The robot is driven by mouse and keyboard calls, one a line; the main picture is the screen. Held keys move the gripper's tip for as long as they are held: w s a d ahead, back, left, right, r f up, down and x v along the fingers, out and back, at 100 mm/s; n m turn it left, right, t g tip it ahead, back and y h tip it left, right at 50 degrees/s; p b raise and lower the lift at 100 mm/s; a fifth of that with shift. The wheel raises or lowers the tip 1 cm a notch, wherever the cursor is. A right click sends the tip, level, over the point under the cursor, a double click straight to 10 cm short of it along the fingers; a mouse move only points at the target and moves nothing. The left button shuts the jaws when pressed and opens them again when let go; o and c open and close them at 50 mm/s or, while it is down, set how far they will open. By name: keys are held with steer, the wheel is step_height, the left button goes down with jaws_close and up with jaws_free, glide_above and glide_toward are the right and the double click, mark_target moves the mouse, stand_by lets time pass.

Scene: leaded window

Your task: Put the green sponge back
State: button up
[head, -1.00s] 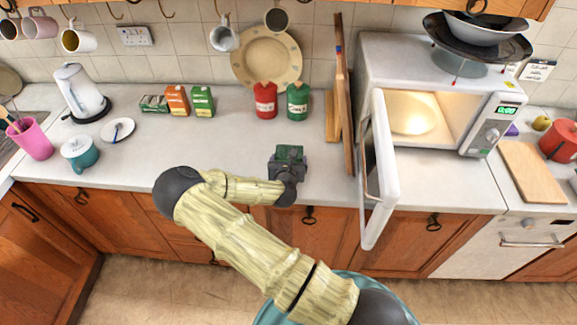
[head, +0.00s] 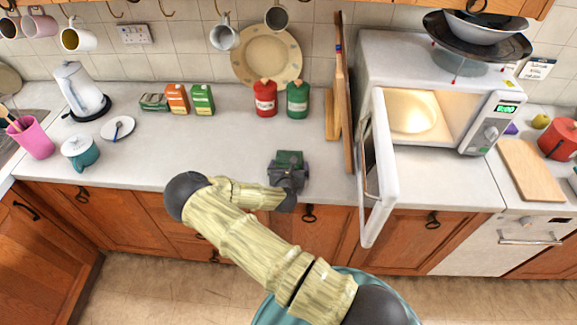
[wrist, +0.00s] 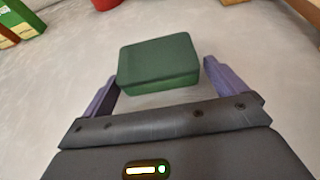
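The green sponge (head: 290,157) is a dark green block on the counter near its front edge, left of the microwave's open door. In the wrist view the sponge (wrist: 158,62) lies between the purple fingers of my gripper (wrist: 162,88). The fingers stand apart, with a clear gap on the right and a very narrow one or contact on the left. In the head view my gripper (head: 289,172) is at the sponge's near side and hides part of it.
Red (head: 265,99) and green (head: 297,100) canisters stand behind the sponge. Upright boards (head: 343,105) and the open microwave door (head: 378,165) are to the right. Small boxes (head: 177,99) stand back left. The counter left of my gripper is clear.

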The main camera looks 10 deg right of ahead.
steer(key=shift+a+r, duration=0.1)
steer(key=shift+r, duration=0.15)
steer(key=shift+s+a, duration=0.1)
steer(key=shift+s, duration=0.1)
steer(key=b+v, duration=0.2)
steer(key=v, duration=0.9)
steer(key=shift+s+b, duration=0.4)
steer(key=shift+r, duration=0.1)
